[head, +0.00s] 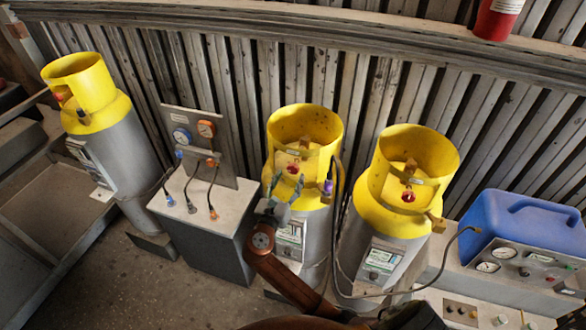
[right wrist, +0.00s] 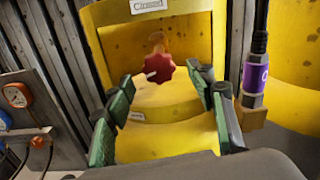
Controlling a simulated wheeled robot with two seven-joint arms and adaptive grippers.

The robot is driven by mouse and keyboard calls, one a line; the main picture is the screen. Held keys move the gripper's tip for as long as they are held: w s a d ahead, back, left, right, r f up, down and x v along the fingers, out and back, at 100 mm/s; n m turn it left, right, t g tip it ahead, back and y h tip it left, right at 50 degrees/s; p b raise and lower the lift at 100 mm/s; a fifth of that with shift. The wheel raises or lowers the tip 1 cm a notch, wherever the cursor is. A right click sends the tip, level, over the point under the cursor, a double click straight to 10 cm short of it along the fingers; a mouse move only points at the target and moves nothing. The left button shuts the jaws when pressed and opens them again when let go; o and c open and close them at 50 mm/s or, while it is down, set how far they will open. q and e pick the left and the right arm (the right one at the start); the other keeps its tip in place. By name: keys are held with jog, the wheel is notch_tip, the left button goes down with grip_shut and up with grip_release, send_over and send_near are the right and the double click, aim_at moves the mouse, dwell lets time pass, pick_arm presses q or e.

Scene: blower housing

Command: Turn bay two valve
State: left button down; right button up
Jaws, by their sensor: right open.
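The middle cylinder (head: 305,230) is grey with a yellow collar. Its red valve knob (head: 293,168) sits inside the collar opening. In the right wrist view the red knob (right wrist: 160,68) is lobed, on a brass stem, with a pale pointer at its left. My right gripper (head: 286,184) is in front of this collar, open and empty. In the right wrist view its green-padded fingers (right wrist: 165,84) reach toward the opening, one to each side of the knob, with visible gaps. Contact with the knob is not seen. My left gripper is not in view.
A hose with a purple-banded fitting (right wrist: 256,75) stands close right of the fingers. Similar cylinders stand right (head: 400,215) and far left (head: 115,140). A gauge panel (head: 200,145) is at left, a blue container (head: 520,228) at right. Ribbed wall is behind.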

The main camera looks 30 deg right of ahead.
aim_at(292, 171)
jog(key=shift+p+x, duration=0.5)
jog(key=shift+x, duration=2)
jog(key=shift+f, duration=0.1)
jog(key=c, duration=1.1)
jog(key=shift+a, duration=0.15)
jog(key=shift+c, duration=0.3)
